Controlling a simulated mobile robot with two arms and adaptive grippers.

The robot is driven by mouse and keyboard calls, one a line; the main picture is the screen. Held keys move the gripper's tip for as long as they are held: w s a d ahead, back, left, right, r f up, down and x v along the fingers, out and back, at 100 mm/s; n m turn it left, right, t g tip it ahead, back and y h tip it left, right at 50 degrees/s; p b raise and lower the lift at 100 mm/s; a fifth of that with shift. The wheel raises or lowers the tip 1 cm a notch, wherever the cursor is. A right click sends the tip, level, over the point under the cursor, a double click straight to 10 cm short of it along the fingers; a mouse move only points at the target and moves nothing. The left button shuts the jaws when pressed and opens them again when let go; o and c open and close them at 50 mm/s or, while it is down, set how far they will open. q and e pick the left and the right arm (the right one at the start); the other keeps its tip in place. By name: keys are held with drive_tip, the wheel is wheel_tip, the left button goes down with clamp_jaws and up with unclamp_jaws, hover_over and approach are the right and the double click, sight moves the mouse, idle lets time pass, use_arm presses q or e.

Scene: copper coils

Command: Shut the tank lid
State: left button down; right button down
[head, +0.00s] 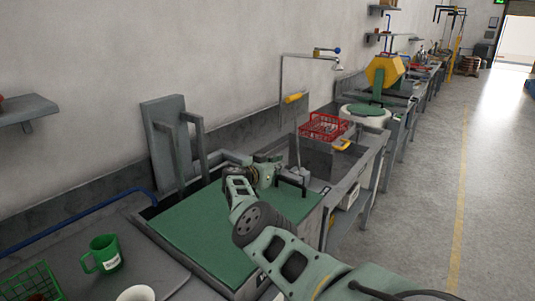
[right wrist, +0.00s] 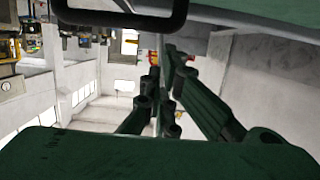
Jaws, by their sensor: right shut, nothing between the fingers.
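The tank's flat green lid (head: 215,235) lies in the lower middle of the head view and looks about level over the grey tank. Whether it is fully seated all round is unclear. A dark handle (head: 292,181) stands near its far right edge; a black handle loop (right wrist: 120,12) also shows at the top of the right wrist view. My right gripper (head: 275,165) is above the lid's far part, close to the handle. In the right wrist view its fingers (right wrist: 162,110) are together and empty. Contact with the lid cannot be told. My left gripper is out of view.
A grey upright panel with bars (head: 160,145) stands behind the lid by the wall. A green mug (head: 102,254), white cup (head: 136,294) and green basket (head: 28,288) are at lower left. A red basket (head: 324,127) sits beyond the tank. The right floor is clear.

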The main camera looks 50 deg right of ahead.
drive_tip(key=a+r+p, duration=0.6)
drive_tip(key=a+r, duration=0.2)
drive_tip(key=shift+s+a+r, duration=0.15)
drive_tip(key=shift+s+a, duration=0.25)
